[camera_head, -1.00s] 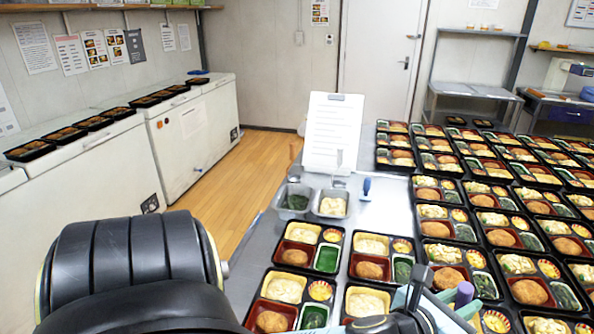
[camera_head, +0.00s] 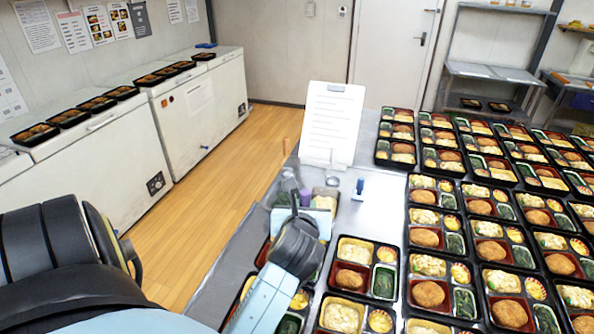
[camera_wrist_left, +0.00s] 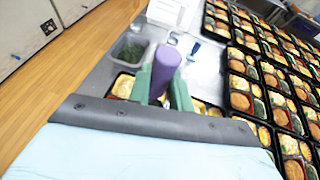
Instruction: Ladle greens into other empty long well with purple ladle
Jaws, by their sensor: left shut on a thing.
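My left gripper (camera_head: 304,205) is over the near-left trays, its green fingers shut on the purple ladle (camera_wrist_left: 165,70). The ladle's purple handle end also shows in the head view (camera_head: 304,197); its bowl is hidden. A grey pan of greens (camera_wrist_left: 130,48) shows beyond the fingers in the left wrist view, left of the handle. In the head view the gripper mostly covers that pan. A bento tray (camera_head: 335,270) right of my arm has dark greens in its long well (camera_head: 383,281). The tray to its left is mostly hidden by my gripper and forearm.
A white clipboard (camera_head: 331,125) stands behind the pans. Many filled trays (camera_head: 478,205) cover the right side. A bare metal strip of table (camera_head: 378,210) lies between.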

